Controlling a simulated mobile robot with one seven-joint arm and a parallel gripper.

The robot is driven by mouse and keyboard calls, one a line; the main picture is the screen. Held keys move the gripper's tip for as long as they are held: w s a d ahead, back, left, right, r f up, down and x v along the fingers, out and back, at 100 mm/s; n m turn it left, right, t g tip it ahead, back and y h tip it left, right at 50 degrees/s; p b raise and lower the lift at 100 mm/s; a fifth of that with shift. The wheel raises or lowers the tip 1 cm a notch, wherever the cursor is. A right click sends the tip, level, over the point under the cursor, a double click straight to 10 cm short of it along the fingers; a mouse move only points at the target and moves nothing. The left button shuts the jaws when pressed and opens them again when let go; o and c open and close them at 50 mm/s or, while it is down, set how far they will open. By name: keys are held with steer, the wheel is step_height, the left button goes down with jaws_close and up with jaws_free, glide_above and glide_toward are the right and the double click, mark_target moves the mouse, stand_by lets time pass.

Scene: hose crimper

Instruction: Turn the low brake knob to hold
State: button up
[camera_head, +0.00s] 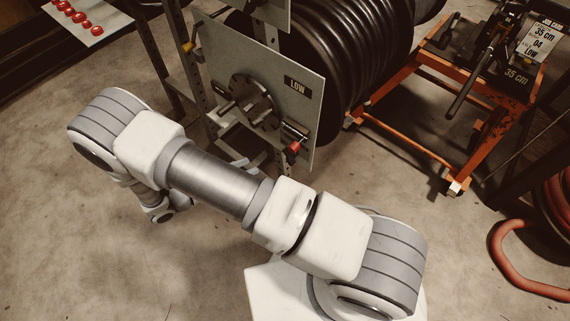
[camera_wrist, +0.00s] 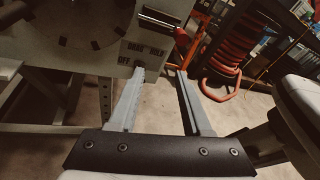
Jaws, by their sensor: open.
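The low brake panel (camera_head: 262,78) is a grey upright plate with a black LOW label. Its brake knob (camera_head: 293,147), with a red end, sits near the lower right edge. In the wrist view the panel (camera_wrist: 90,52) shows the printed words OFF, DRAG and HOLD, with a dark, silver-edged part of the knob (camera_wrist: 160,19) just above them. I cannot tell which mark the knob points to. My gripper (camera_wrist: 160,72) is open and empty, its fingertips just below the lettering and apart from the knob. My arm mostly hides the gripper in the head view.
A dark round hub (camera_head: 250,101) with pegs stands out from the panel left of the knob. A big black hose reel (camera_head: 335,50) is behind it. An orange cart (camera_head: 410,150) stands to the right, with a red hose (camera_head: 500,255) beyond. Open floor lies at left.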

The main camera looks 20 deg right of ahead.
step_height(320, 180, down, 10)
steer(key=s+a+n+t+b, duration=0.1)
steer(key=s+n+t+b, duration=0.15)
steer(key=n+t, duration=0.25)
steer(key=b, duration=0.2)
glide_toward(286, 158)
steer(key=shift+n, duration=0.4)
steer(key=x, duration=0.9)
steer(key=shift+w+d+r, duration=0.1)
steer(key=shift+w+d, duration=0.05)
jaws_close()
